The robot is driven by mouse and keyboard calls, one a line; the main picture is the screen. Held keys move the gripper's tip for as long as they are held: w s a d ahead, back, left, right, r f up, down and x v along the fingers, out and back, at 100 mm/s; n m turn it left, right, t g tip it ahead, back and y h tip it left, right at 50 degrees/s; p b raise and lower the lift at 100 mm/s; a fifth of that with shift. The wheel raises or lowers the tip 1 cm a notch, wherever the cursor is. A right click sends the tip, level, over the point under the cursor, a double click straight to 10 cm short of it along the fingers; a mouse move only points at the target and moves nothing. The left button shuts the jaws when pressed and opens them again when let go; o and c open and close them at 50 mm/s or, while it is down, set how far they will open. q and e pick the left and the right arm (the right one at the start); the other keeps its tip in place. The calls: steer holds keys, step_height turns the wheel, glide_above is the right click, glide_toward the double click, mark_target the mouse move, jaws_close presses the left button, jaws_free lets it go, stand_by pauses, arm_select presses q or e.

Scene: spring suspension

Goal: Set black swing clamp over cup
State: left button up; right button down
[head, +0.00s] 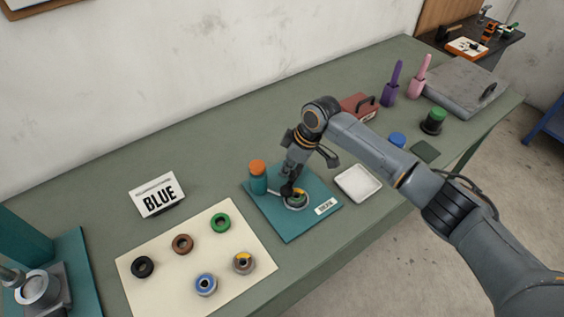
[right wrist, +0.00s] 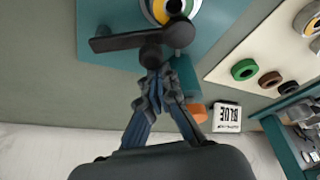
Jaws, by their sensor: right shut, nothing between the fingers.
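The cup (head: 297,201) stands on a teal base plate (head: 290,231), with coloured rings inside it. It also shows at the top edge of the right wrist view (right wrist: 168,10). The black swing clamp (right wrist: 130,41) is a dark bar with a rounded end that overlaps the cup's near rim in that view. Whether it is centred over the cup I cannot tell. My right gripper (head: 289,182) points down beside the cup. Its fingertips (right wrist: 152,72) are shut and empty, close against the clamp's dark knob; contact is unclear. My left gripper is not in view.
An orange-topped teal post (head: 258,178) stands on the plate. A cream mat (head: 160,285) holds several rings. A BLUE sign (head: 158,195) stands behind it. A white tray (head: 358,183) lies right of the plate. Bare green table lies between the sign and the post.

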steer(key=shift+s+d+n+g, duration=0.35)
steer(key=shift+d+n, duration=0.15)
steer(key=shift+n, duration=0.5)
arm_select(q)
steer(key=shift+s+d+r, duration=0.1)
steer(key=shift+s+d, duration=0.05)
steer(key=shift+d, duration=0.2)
arm_select(e)
steer(key=shift+s+d, duration=0.2)
steer(key=shift+d, duration=0.2)
steer(key=shift+s+a+r+p, duration=0.1)
steer(key=shift+a+r+p, duration=0.1)
steer(key=shift+a+p, duration=0.35)
steer(key=a, duration=0.1)
steer(key=a+p, duration=0.1)
steer(key=shift+a+r, duration=0.3)
step_height(320, 180, up, 3)
steer(key=b, duration=0.2)
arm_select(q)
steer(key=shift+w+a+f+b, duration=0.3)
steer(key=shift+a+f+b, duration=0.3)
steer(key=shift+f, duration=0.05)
arm_select(e)
step_height(320, 180, up, 6)
glide_above(290, 175)
steer(key=shift+f, duration=0.15)
